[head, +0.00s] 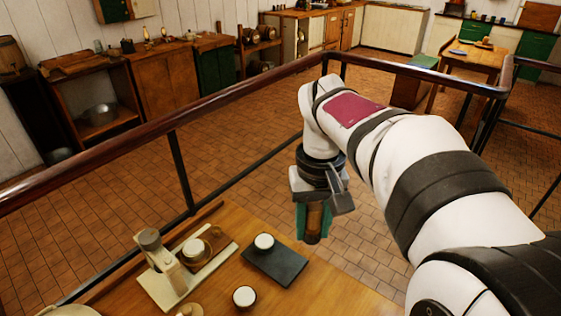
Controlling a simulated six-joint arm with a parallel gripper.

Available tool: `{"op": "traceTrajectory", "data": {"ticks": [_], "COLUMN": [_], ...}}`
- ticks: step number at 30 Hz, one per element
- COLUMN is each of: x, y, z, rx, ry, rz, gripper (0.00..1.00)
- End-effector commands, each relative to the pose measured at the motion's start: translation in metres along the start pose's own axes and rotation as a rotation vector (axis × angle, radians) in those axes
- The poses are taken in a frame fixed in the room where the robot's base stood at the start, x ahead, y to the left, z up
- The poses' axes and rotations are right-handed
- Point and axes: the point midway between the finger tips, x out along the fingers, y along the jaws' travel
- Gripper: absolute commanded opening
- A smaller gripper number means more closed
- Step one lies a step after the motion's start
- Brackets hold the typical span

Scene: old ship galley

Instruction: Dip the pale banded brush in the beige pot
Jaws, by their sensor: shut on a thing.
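My gripper (314,229) points down beyond the right part of the table. Its teal fingers are shut on a brown, upright, cylinder-like thing (315,218) with a dark lower end, clear of the tabletop in the picture. I cannot tell whether this is the pale banded brush, as the fingers hide much of it. A small beige round thing (188,311) is cut off by the bottom edge. It may be the beige pot, but I cannot be sure. No pale bands show clearly anywhere.
The wooden table (325,285) holds a dark slab (283,272) with a white-topped cup (264,241), another pale cup (244,297), and a cream stand (168,288) with a grey-capped upright piece (150,240). A railing (230,92) runs behind. The table's right part is bare.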

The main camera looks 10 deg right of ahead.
Motion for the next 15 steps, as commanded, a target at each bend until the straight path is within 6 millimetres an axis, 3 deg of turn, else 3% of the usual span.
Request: {"op": "traceTrajectory", "data": {"ticks": [5, 8, 11, 15], "x": [0.001, 0.011, 0.034, 0.080], "y": [-0.002, -0.017, -0.050, -0.113], "z": [-0.001, -0.004, -0.008, -0.003], "rx": [-0.002, -0.006, -0.010, -0.008], "ry": [-0.002, -0.020, -0.056, -0.124], "rz": [0.002, 0.017, 0.051, 0.120], "gripper": [0.00, 0.00, 0.00, 0.00]}}
